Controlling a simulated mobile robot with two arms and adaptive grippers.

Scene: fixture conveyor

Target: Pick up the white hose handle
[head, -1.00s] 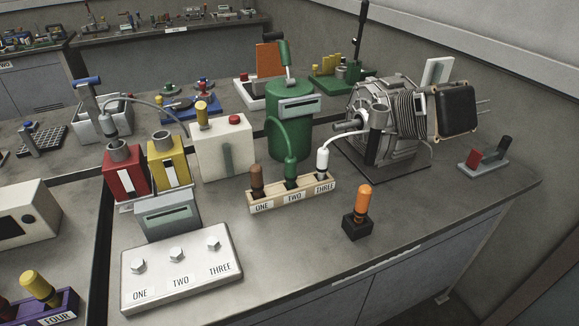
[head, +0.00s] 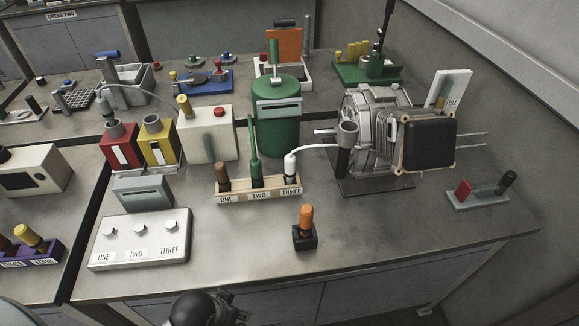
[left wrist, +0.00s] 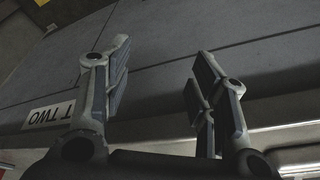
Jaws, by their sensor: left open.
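The white hose handle (head: 290,166) stands upright in the slot marked THREE of a wooden rack (head: 232,198). A white hose (head: 318,149) runs from its top to the right, to the grey machine. A brown handle (head: 223,176) and a green handle (head: 255,165) stand in slots ONE and TWO of the same rack. My left gripper (left wrist: 163,52) is open and empty in the left wrist view, in front of a grey surface with an upside-down label. The white handle is not in that view. My right gripper is not in view.
An orange-topped handle on a black block (head: 305,228) stands in front of the rack. A white box with several knobs (head: 140,256) is at front left. A green canister (head: 277,130) is behind the rack, the grey machine (head: 372,150) to its right.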

